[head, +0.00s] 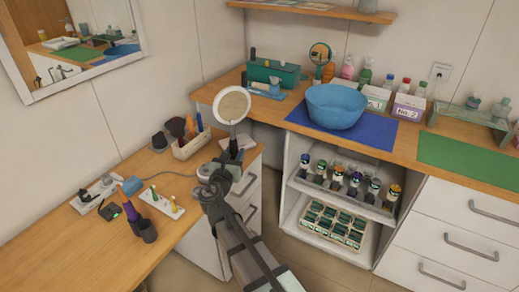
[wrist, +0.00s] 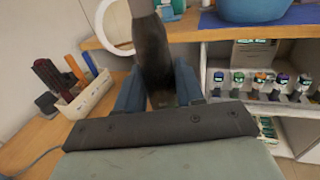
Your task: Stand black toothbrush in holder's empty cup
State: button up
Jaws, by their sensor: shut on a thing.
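My gripper (head: 214,177) is raised near the right end of the wooden desk. In the wrist view its fingers (wrist: 158,88) are shut on a dark, thick handle with a grey upper end, which looks like the black toothbrush (wrist: 153,50). It points up and away from the gripper; its top is cut off by the frame. A dark holder with two cups (head: 148,232) stands at the desk's front left. A purple toothbrush (head: 129,211) stands in its left cup; the right cup looks empty.
A white tray (head: 162,205) with small coloured upright pieces is just right of the holder. A white box of brushes (head: 188,147) and a round mirror (head: 232,104) stand farther back. A charger strip (head: 95,193) lies left.

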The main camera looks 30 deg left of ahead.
jog(key=s+a+r, duration=0.1)
jog(key=s+a, duration=0.8)
jog(key=s, duration=0.5)
notch_tip(320, 180, up, 2)
jog(key=n+y, duration=0.1)
jog(key=y, duration=0.1)
send_over(141, 220)
jog(key=d, duration=0.2)
jog(key=shift+s+r+g, duration=0.15)
jog(key=shift+s+g, duration=0.15)
jog(key=shift+s, duration=0.05)
jog(key=shift+d, duration=0.1)
jog(key=shift+f, duration=2.9)
jog(key=shift+f, duration=3.85)
